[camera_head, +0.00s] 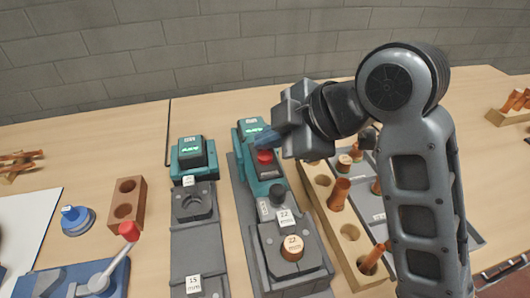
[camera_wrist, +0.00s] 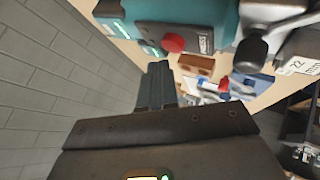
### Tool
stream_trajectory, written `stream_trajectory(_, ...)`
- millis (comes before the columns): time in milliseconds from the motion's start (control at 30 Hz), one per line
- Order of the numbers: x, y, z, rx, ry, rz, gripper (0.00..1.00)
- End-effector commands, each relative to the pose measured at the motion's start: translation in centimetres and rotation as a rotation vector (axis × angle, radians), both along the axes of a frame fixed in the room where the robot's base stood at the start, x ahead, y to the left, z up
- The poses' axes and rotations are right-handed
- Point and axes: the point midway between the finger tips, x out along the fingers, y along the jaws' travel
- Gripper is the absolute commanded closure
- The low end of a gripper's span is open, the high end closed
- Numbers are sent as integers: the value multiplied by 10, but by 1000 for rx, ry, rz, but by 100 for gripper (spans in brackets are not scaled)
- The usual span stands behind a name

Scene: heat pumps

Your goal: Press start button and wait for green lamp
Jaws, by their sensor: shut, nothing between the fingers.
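The right teal press machine (camera_head: 262,172) has a lit display with green text (camera_head: 252,128) and a red button (camera_head: 265,157) on a dark panel. In the wrist view the red button (camera_wrist: 173,43) sits on that panel, beyond and slightly right of my fingertips. My gripper (camera_head: 262,141) is shut and empty, just above and beside the red button in the head view; it also shows in the wrist view (camera_wrist: 158,68). A gap shows between fingertips and button in the wrist view. I cannot make out a separate green lamp.
A second teal machine (camera_head: 192,156) stands to the left with an empty 15 mm fixture. A black-knobbed lever (camera_head: 277,193) rises before the red button. A wooden rack (camera_head: 322,192) with copper pieces stands close right. A grey brick wall (camera_head: 230,50) is behind.

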Motion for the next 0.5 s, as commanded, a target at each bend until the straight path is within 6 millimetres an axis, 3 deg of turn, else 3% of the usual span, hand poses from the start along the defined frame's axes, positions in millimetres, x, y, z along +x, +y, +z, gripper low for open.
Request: stream_trajectory(500, 0, 0, -8, 0, 0, 0, 100)
